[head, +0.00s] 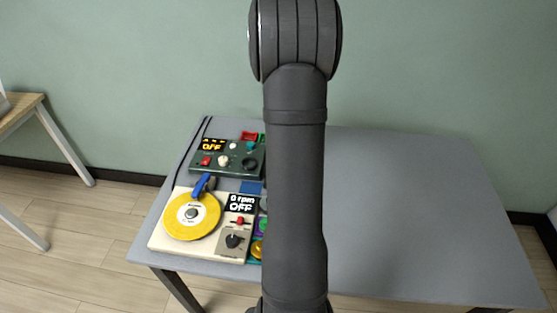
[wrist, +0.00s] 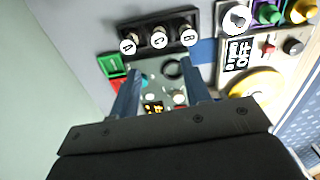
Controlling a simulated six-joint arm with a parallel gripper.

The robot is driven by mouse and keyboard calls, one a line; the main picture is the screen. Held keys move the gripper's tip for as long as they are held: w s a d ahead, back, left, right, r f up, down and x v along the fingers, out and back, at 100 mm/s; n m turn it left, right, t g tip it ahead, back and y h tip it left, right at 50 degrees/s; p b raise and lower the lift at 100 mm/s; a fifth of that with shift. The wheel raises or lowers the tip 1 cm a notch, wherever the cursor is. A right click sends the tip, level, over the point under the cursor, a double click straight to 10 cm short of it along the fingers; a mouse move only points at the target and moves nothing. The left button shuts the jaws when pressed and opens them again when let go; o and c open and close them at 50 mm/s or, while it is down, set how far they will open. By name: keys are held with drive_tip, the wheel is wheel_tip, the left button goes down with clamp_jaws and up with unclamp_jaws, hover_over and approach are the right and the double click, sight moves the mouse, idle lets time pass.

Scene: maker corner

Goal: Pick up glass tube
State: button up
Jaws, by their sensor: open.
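I cannot make out a glass tube for certain in either view. In the wrist view, a dark rack (wrist: 160,26) holds three round white-faced pieces marked A (wrist: 128,46), C (wrist: 158,40) and B (wrist: 189,37); I cannot tell whether any is a tube. My gripper (wrist: 162,80) is open, its two fingers apart with nothing visibly between them. It points toward the dark green control box (wrist: 170,72), short of the rack in the picture. In the head view my arm hides the gripper and the rack.
The grey table (head: 410,215) is clear on its right side. On its left stand the dark green box (head: 230,160) with an OFF display and a cream unit (head: 170,247) with a yellow disc (head: 178,220). A blue-handled tool (head: 202,184) lies between them. Red (head: 249,135) and green pieces sit behind.

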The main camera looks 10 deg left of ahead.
drive_tip(key=f, duration=1.2)
drive_tip(key=shift+w+a+f, duration=0.15)
drive_tip(key=shift+a, duration=0.2)
drive_tip(key=shift+a+f, duration=0.15)
drive_tip(key=shift+f, duration=2.6)
drive_tip(key=c, duration=0.7)
